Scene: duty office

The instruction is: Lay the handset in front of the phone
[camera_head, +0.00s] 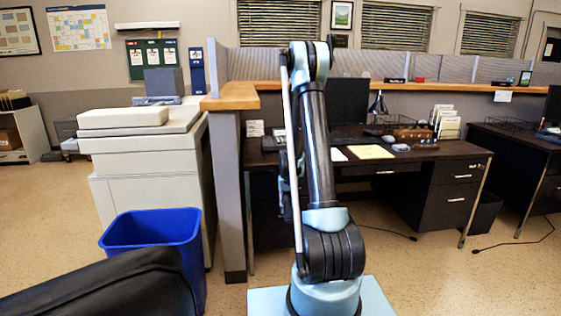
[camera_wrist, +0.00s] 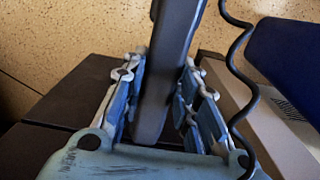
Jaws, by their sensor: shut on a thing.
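In the wrist view my gripper (camera_wrist: 160,88) is shut on the dark handset (camera_wrist: 172,50), with the pale blue jointed fingers on both sides of it. The handset is long and runs from the top edge down between the fingers. A black coiled cord (camera_wrist: 232,55) hangs to the right of it. I cannot make out the phone's body in either view. In the head view my arm stands in front of the left part of the dark desk (camera_head: 460,157), and the gripper and handset cannot be made out there.
A yellow paper (camera_head: 370,152), a brown organizer (camera_head: 412,134), a black lamp (camera_head: 378,104) and a dark monitor (camera_head: 348,98) are on the desk. A partition (camera_head: 226,180) stands at its left. A blue bin (camera_head: 150,228) and copier (camera_head: 145,150) are further left.

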